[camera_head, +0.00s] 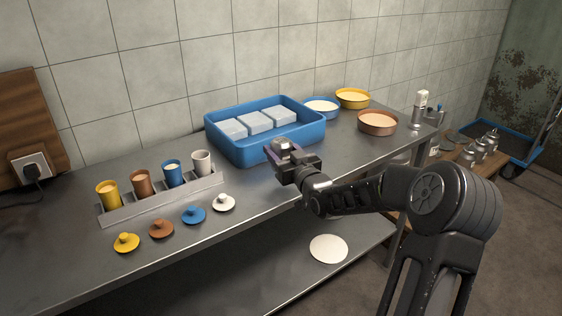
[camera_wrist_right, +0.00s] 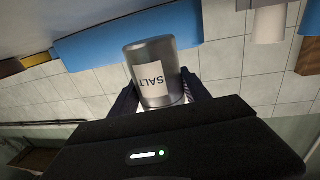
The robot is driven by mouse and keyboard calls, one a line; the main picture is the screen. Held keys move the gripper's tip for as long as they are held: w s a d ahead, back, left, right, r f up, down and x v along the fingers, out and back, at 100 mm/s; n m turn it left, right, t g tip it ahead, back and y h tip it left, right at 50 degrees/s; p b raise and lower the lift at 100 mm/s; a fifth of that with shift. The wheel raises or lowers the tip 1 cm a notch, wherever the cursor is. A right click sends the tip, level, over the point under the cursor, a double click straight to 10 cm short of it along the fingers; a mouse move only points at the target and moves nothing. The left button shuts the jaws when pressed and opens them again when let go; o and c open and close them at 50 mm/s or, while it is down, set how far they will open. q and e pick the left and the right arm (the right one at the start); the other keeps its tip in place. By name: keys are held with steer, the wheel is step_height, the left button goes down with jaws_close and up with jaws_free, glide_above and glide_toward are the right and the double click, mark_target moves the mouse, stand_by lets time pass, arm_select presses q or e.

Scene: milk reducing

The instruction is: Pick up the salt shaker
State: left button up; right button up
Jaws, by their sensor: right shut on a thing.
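The salt shaker (camera_wrist_right: 153,62) is a metal cylinder with a white label reading "SALT", upside down in the right wrist view. My right gripper (camera_wrist_right: 160,98) is shut on it, with a dark finger on each side. In the head view my right gripper (camera_head: 287,152) is in front of the blue tub, above the front part of the counter. The shaker is hard to make out there, mostly hidden by the gripper. My left gripper is not in view.
A blue tub (camera_head: 268,152) with several white blocks stands behind my gripper. Left are a grey rack (camera_head: 165,198) of coloured cups and several small lids (camera_head: 193,215). Bowls (camera_head: 377,122) stand at the right end. A white disc (camera_head: 328,249) lies on the lower shelf.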

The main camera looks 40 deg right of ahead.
mark_target(281, 140)
step_height(281, 140, up, 6)
steer(key=shift+f, duration=0.15)
stand_by(0.6)
